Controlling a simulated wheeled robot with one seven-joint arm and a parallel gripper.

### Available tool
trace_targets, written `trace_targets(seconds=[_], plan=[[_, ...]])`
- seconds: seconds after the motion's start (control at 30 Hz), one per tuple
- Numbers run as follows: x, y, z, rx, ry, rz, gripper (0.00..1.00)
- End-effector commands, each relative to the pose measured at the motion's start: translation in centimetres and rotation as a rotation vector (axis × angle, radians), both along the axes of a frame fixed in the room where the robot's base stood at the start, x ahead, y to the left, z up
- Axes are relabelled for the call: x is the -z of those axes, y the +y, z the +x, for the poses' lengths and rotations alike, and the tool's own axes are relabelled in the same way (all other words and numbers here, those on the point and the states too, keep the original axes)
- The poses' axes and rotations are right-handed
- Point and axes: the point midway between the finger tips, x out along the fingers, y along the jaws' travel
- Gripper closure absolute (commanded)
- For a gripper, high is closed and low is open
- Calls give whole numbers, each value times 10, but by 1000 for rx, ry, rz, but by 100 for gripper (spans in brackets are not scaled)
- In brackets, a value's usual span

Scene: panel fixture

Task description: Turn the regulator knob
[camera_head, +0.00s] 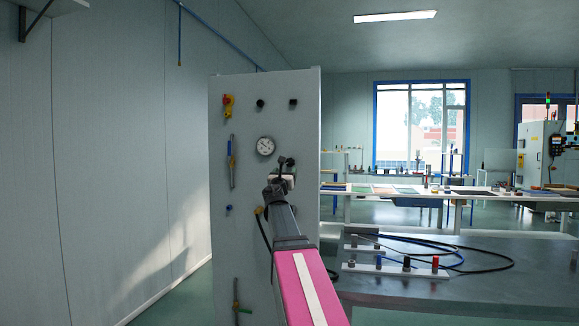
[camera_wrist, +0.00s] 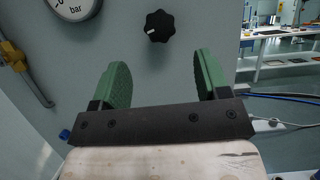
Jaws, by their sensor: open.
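The regulator knob (camera_wrist: 159,26) is a black lobed knob with a white mark, on the pale panel (camera_wrist: 140,65) in the wrist view. My gripper (camera_wrist: 157,75) has two green fingers spread apart with nothing between them. The knob is beyond the fingertips and between their lines, apart from both. In the head view my gripper (camera_head: 283,176) is in front of the panel (camera_head: 237,260), just below and right of the pressure gauge (camera_head: 265,146). The arm and gripper cover part of the panel there, so the knob is hard to make out. The gauge also shows at the wrist view's top left (camera_wrist: 73,8).
A yellow valve with a grey-blue pipe (camera_wrist: 15,58) is left of my fingers in the wrist view. Two small black knobs and a red-yellow switch (camera_head: 228,104) are higher on the panel. A grey bench (camera_head: 440,262) with cables stands to the right.

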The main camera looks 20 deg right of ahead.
Motion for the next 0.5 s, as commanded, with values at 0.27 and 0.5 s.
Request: trace_targets(seconds=[0.27,0.5], plan=[[-21,-27,43,0,-2,3,31],[-30,-40,60,0,-1,3,31]])
